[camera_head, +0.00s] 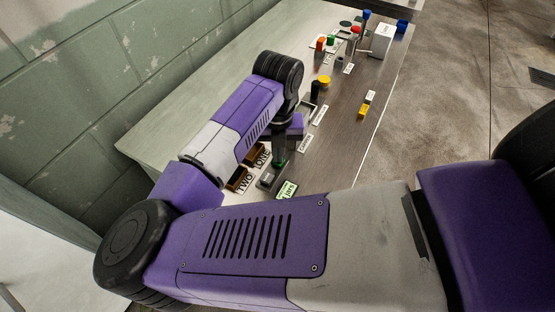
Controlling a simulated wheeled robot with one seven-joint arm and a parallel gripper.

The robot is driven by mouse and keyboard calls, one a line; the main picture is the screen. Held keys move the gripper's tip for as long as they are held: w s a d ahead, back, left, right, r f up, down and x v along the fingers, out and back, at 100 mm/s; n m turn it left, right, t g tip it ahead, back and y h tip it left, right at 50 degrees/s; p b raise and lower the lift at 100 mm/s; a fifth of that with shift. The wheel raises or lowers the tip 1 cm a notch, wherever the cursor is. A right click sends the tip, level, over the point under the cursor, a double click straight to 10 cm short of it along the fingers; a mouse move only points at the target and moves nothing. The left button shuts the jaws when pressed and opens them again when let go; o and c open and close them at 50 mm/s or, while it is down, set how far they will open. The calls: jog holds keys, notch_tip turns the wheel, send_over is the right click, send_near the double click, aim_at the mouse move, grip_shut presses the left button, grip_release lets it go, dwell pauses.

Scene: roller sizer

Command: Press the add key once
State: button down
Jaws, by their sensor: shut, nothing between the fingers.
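My gripper (280,155) points down over the table, small and partly hidden by my own forearm; it is shut and empty. Below it and slightly left is a small grey unit (267,180). A small green patch shows at the fingertips; I cannot tell if it is a key or if the fingertips touch it. A green-lit label or display (288,190) stands beside the grey unit. No key can be read as "add" at this size.
Wooden blocks marked ONE (262,155) and TWO (239,180) stand just left of the gripper. A yellow disc (324,81), a black post (315,91), a yellow block (362,111) and a white box (382,40) stand farther back. The table's right strip is mostly clear.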

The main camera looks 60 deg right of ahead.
dwell(0.4)
jog(key=shift+r+p, duration=0.45)
jog(key=shift+r, duration=0.45)
dwell(0.4)
jog(key=shift+r+p, duration=1.25)
jog(key=shift+r, duration=1.25)
